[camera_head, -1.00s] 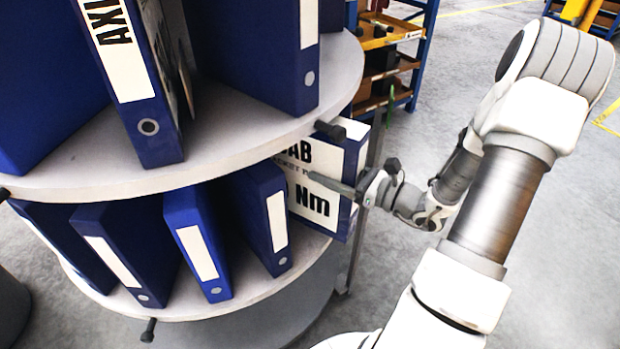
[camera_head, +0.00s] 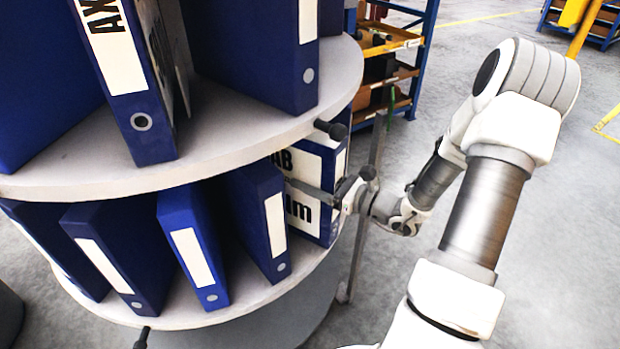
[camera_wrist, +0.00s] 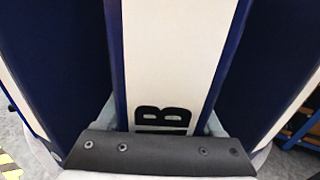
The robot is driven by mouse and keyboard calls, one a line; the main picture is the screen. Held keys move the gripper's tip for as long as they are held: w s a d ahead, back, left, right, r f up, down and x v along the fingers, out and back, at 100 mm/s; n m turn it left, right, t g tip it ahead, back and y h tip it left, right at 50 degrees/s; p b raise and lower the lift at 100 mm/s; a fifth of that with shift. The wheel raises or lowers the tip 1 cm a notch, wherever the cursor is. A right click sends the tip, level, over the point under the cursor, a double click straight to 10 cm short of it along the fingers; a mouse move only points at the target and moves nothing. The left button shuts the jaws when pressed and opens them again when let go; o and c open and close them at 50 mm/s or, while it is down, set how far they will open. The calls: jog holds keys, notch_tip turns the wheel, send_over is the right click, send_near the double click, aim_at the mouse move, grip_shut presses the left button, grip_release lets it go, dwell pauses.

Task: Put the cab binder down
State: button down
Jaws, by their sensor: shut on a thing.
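The cab binder (camera_head: 328,215) is blue with a white label and black letters, partly hidden by the upper shelf and a finger. It stands upright at the right end of the lower shelf (camera_head: 262,292) of a round rack. I cannot tell whether its base touches the shelf. My gripper (camera_head: 318,191) is shut on it from the right, with one finger across the label. In the wrist view, the binder's white label (camera_wrist: 170,60) with a black B lies between my fingers; other blue-and-white surfaces flank it.
Several blue binders lean on the lower shelf to the left, the nearest (camera_head: 262,225) beside the cab binder. The upper shelf (camera_head: 230,135) overhangs it, with a dark knob (camera_head: 331,130) at its rim. A thin upright post (camera_head: 372,190) stands just behind my gripper. Floor (camera_head: 560,240) is clear at right.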

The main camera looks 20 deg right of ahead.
jog(key=shift+f, duration=0.1)
grip_release()
jog(key=shift+s+d, duration=0.15)
jog(key=p+v, duration=0.2)
jog(key=v, duration=0.9)
jog(key=shift+s+d+p, duration=0.1)
jog(key=shift+s+p, duration=0.25)
